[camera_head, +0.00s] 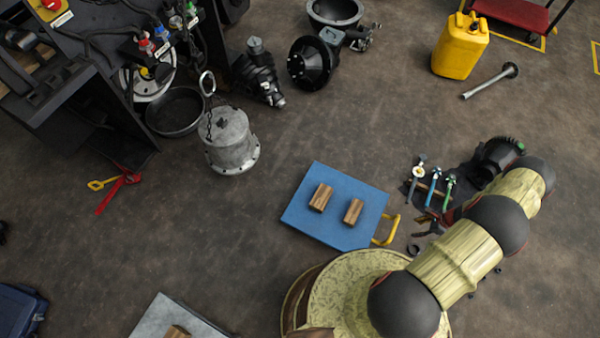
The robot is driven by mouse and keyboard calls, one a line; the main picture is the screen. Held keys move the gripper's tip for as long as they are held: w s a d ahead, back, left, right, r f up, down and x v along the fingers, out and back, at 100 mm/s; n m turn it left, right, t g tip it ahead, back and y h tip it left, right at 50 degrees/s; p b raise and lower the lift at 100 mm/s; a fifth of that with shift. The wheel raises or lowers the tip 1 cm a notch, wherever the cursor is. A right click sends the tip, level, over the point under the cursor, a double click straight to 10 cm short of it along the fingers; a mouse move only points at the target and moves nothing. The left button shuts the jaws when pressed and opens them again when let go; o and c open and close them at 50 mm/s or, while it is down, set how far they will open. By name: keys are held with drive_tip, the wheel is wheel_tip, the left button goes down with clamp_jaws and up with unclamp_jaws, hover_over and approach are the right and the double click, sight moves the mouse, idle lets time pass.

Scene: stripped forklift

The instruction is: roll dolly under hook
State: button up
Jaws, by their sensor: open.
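The dolly (340,229) is a flat blue platform with a yellow handle (388,232) at its right corner. Two wooden blocks (320,197) rest on it, apart from each other. A chain with a metal ring (207,84) shows at upper left, over the flanged grey metal housing (230,143); I cannot make out a clear hook. My gripper (428,230) appears small and dark, just right of the yellow handle and apart from it. It is open and empty. My arm hides part of the floor at lower right.
Several coloured tools (435,186) lie beside my arm. The stripped forklift (85,115) fills the upper left. Red and yellow tools (120,187) lie near it. A yellow jerrycan (460,47) stands at upper right. A grey plate (160,318) is at the bottom. Floor left of the dolly is clear.

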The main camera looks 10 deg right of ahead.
drive_tip(key=shift+w+a+b+x, duration=0.45)
drive_tip(key=shift+b+x, duration=1.75)
drive_tip(key=shift+x, duration=3.2)
drive_tip(key=shift+w+a, duration=5.75)
drive_tip(key=shift+a, duration=3.05)
drive_tip(key=shift+w+a, duration=5.8)
drive_tip(key=shift+a, duration=3)
drive_tip(key=shift+w+a, duration=5.75)
drive_tip(key=shift+a, duration=3.05)
drive_tip(key=s+d+p, duration=0.5)
drive_tip(key=d+p, duration=0.2)
wheel_tip(320, 180, up, 10)
drive_tip(key=p, duration=0.6)
